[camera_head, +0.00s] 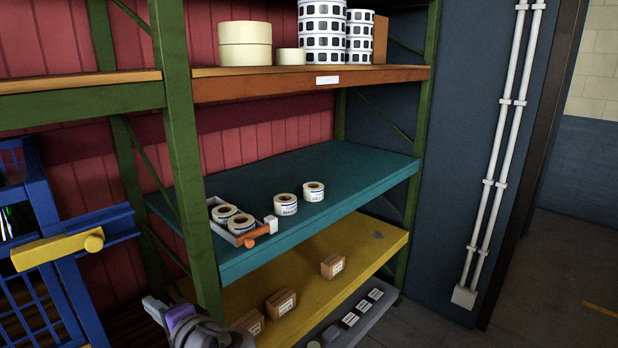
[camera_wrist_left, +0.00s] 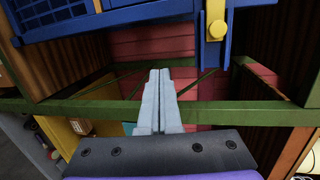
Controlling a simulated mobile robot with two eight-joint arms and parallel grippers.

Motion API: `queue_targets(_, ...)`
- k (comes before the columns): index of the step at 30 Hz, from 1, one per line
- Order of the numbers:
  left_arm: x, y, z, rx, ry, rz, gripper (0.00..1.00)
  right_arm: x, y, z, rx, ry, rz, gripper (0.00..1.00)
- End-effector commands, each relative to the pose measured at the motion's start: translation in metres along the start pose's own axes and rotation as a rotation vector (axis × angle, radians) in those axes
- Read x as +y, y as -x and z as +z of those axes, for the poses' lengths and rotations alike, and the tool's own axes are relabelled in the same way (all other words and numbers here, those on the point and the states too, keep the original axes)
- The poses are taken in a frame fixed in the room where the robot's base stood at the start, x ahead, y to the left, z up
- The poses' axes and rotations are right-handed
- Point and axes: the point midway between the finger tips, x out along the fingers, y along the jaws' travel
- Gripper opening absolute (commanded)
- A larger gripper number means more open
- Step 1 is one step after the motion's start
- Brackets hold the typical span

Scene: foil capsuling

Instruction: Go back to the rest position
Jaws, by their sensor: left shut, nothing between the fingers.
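My left gripper (camera_head: 154,308) shows at the bottom of the head view, low in front of the shelf rack near its green front post (camera_head: 182,150). In the left wrist view its two grey fingers (camera_wrist_left: 160,100) lie together, with nothing between them. They point toward a green beam (camera_wrist_left: 230,112) and the red back panel (camera_wrist_left: 150,42). My right gripper is in neither view.
A teal shelf (camera_head: 350,165) holds label rolls (camera_head: 286,204) and a small tray (camera_head: 236,238). A yellow shelf (camera_head: 375,243) below carries small boxes (camera_head: 281,303). A blue cage (camera_head: 65,255) with a yellow handle (camera_head: 55,249) stands at left. Floor at right is clear.

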Motion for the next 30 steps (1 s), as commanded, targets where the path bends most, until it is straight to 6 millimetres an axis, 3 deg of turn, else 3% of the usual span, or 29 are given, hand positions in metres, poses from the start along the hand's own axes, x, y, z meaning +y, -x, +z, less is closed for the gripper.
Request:
queue_targets(3,0.076,0.002,0.028,0.000,0.123,0.247,0.00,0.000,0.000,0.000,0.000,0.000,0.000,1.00)
queue_targets(6,0.139,0.017,0.042,0.007,0.252,0.462,0.00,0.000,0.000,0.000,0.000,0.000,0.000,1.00)
queue_targets(9,0.194,0.039,0.049,0.014,0.396,0.666,0.00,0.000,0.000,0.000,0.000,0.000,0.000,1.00)
queue_targets(13,0.248,0.073,0.050,0.022,0.586,0.894,0.00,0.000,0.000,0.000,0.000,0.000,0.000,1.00)
queue_targets(15,0.268,0.090,0.047,0.027,0.676,0.990,0.00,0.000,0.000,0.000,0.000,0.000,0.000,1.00)
queue_targets(19,0.287,0.111,0.043,0.034,0.794,1.107,0.00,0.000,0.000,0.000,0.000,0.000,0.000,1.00)
queue_targets(30,0.294,0.120,0.040,0.037,0.846,1.157,0.00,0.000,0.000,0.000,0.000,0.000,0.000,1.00)
